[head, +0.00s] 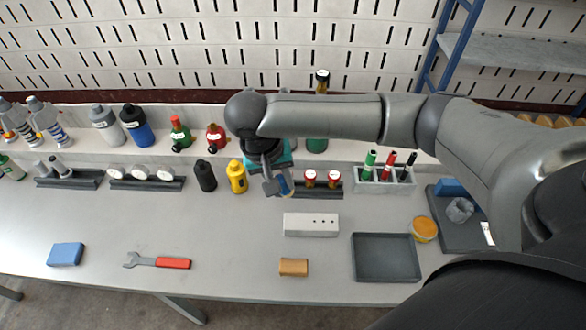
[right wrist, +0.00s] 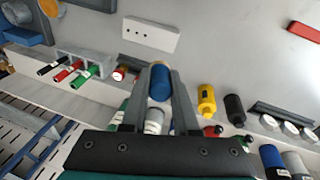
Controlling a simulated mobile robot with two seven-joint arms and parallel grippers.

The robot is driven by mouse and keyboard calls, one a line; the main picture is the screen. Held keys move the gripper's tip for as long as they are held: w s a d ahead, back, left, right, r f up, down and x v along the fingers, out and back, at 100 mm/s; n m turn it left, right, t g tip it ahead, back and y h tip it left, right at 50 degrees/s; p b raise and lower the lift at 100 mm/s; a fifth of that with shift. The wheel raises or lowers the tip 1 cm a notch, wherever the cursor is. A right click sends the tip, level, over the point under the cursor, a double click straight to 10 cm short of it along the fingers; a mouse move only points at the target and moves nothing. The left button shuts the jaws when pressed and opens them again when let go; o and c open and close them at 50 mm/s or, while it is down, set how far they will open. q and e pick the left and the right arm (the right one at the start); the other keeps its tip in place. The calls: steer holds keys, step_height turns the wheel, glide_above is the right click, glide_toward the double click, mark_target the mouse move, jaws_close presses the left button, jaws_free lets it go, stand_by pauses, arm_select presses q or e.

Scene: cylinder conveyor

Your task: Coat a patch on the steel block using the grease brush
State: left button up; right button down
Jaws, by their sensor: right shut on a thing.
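The steel block (head: 311,225) is a pale grey bar with small dark holes, lying on the bench in front of my right gripper. It also shows at the top of the right wrist view (right wrist: 150,34). My right gripper (head: 278,186) is over the rear of the bench, shut on a blue cylindrical thing with a tan end (right wrist: 160,84), which looks like the grease brush. It is gripped between both fingers, apart from the block. Its lower part is hard to make out. An orange-topped round tin (head: 424,229) stands right of the block. My left gripper is in neither view.
A dark empty tray (head: 386,258) lies right of the block, and a tan block (head: 293,267) in front. Yellow (head: 237,177) and black (head: 205,175) bottles stand left of my gripper. A marker holder (head: 384,180) stands right. A red-handled wrench (head: 158,261) lies front left.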

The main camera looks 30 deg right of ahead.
arm_select(q)
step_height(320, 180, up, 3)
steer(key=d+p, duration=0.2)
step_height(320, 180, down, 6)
steer(key=b, duration=0.6)
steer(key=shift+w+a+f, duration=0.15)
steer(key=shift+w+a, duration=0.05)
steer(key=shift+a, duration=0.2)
arm_select(e)
steer(key=d+f+m, duration=0.1)
steer(key=d+f, duration=0.3)
steer(key=f, duration=0.4)
steer(key=shift+s+m, duration=0.3)
steer(key=shift+s, duration=0.1)
